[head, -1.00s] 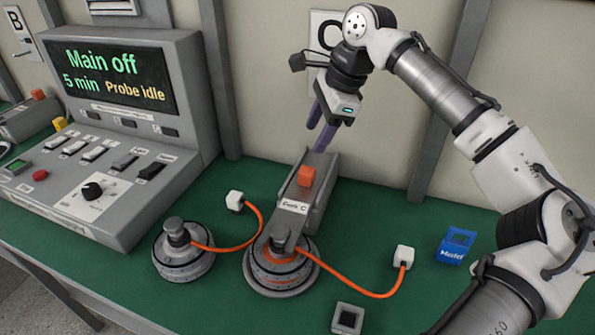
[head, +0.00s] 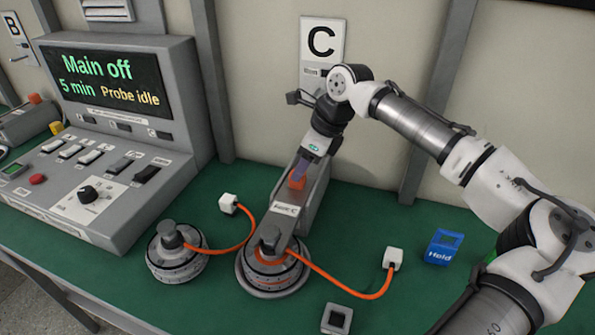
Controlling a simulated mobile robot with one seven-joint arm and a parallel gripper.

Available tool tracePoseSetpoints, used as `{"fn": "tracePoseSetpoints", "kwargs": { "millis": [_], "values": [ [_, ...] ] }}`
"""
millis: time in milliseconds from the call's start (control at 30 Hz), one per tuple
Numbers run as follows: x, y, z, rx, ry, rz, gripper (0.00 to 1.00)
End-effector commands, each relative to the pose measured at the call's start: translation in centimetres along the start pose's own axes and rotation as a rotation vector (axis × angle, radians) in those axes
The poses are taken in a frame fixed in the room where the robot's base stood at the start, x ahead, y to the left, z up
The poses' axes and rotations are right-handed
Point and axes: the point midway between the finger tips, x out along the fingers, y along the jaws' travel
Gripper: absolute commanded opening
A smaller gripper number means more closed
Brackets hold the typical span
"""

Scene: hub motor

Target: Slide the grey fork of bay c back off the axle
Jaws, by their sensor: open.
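The grey fork of bay c (head: 285,207), with a "Fork C" label, lies on a grey sloped rail (head: 316,196). Its front end reaches the axle (head: 269,238) on top of a round grey hub motor (head: 273,268). An orange block-like grip (head: 297,179) stands on the fork. The fingers are open. Whether they touch the grip cannot be told, as they partly hide it.
A second hub motor (head: 175,257) stands to the left. Orange cables run to white plugs (head: 228,203) on both sides. A console (head: 110,130) reads "Main off, 5 min, Probe idle". A blue "Hold" block (head: 443,247) and a grey square frame (head: 341,318) lie right. The wall is close behind.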

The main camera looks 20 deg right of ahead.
Motion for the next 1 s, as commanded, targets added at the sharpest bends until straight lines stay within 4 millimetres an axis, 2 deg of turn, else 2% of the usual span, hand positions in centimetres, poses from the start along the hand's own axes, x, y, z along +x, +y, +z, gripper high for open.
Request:
{"fn": "tracePoseSetpoints", "kwargs": {
  "millis": [100, 267, 633, 1000],
  "values": [
    [1.9, 0.1, 0.1, -0.002, 0.002, 0.001, 0.53],
    [3.7, 0.0, 0.1, -0.002, 0.001, 0.001, 0.53],
    [4.3, 0.0, 0.0, -0.001, 0.0, 0.0, 0.53],
    [4.3, 0.0, 0.0, -0.002, 0.0, 0.0, 0.06]
  ]
}}
